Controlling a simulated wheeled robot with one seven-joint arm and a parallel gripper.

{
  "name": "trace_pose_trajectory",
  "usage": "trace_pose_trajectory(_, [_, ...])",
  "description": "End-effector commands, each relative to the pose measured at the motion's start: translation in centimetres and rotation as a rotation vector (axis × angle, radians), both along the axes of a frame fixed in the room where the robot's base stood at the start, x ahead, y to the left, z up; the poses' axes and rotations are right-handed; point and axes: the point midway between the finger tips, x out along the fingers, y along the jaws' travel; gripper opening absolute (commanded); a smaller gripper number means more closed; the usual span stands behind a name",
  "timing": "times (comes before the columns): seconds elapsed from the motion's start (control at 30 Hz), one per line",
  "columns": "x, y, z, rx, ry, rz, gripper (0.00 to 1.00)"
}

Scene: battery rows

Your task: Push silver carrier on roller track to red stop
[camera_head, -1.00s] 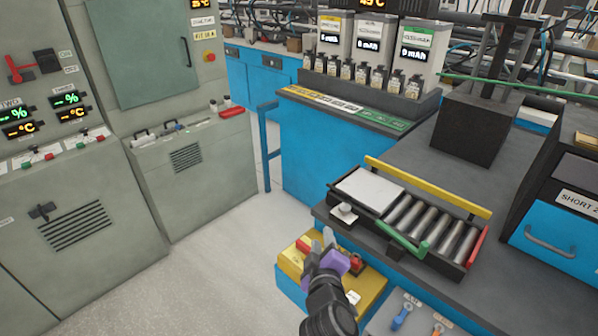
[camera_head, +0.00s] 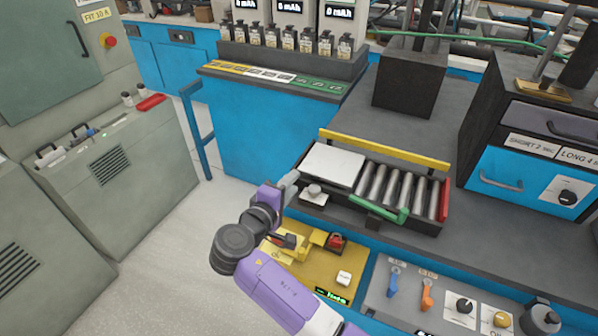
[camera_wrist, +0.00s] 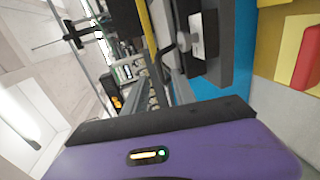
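The silver carrier (camera_head: 333,164) is a flat pale plate at the left end of the roller track (camera_head: 362,213). Bare rollers lie to its right. The red stop (camera_head: 444,200) stands at the track's right end. My gripper (camera_head: 290,184) is just left of the track's near left corner, apart from the carrier as far as I can see. In the wrist view, grey finger-like parts reach ahead of the purple hand, but their gap is unclear. A pale knob on a small block (camera_head: 314,191) sits at the track's front left; a similar knob shows in the wrist view (camera_wrist: 196,36).
A yellow rail (camera_head: 385,147) runs behind the track and a green bar (camera_head: 388,214) lies along its front. A yellow panel (camera_head: 308,268) with a red button is below my gripper. A dark block (camera_head: 410,84) stands behind; a blue-fronted drawer unit (camera_head: 527,165) stands right.

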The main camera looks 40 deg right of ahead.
Motion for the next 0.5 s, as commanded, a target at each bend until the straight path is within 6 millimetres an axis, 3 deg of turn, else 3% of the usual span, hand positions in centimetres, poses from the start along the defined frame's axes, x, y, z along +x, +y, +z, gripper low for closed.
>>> trace_pose_trajectory(0.3, [1.6,-4.5,-0.9,0.002,0.0,-0.002,0.32])
trace_pose_trajectory(0.5, [2.2,-6.0,-1.3,0.001,-0.001,0.001,0.32])
